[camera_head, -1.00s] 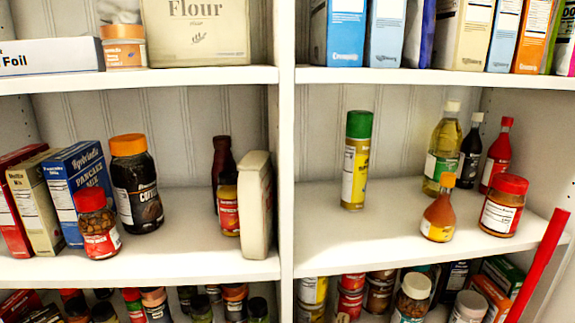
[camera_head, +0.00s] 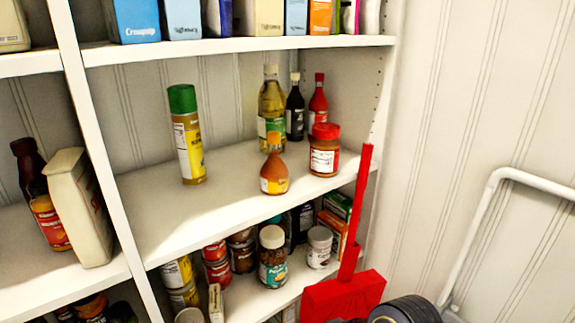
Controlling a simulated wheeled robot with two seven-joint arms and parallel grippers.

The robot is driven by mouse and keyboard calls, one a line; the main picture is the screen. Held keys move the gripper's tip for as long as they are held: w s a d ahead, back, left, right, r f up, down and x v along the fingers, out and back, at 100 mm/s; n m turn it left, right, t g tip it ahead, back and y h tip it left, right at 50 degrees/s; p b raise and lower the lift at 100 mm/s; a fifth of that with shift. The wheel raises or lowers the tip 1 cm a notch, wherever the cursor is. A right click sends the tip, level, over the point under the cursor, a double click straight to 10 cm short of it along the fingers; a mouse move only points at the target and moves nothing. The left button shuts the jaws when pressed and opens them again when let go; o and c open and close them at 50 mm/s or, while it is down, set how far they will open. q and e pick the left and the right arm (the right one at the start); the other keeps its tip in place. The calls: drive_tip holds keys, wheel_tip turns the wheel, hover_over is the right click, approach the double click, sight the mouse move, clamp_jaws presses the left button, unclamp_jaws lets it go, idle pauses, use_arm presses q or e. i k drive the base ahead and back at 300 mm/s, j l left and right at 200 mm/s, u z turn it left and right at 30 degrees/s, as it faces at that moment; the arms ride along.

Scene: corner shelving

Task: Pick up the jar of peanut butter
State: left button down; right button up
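A jar with a red lid and a brown body (camera_head: 324,152), which looks like the peanut butter, stands upright on the middle shelf (camera_head: 215,222), near its right end. Its label faces forward, too small to read for certain. A small orange-capped bottle (camera_head: 274,176) stands to its left, nearer the front edge. A red-capped bottle (camera_head: 317,102) stands behind it. Neither of my grippers shows in the head view.
A red long-handled tool (camera_head: 345,295) leans up past the shelf's right end, close to the jar. A tall green-capped can (camera_head: 187,135) stands further left. The shelf's front left is bare. A white rail (camera_head: 490,190) and a dark rounded object (camera_head: 405,310) are at right.

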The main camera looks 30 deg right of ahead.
sight(325, 153)
drive_tip(key=z, duration=1.4)
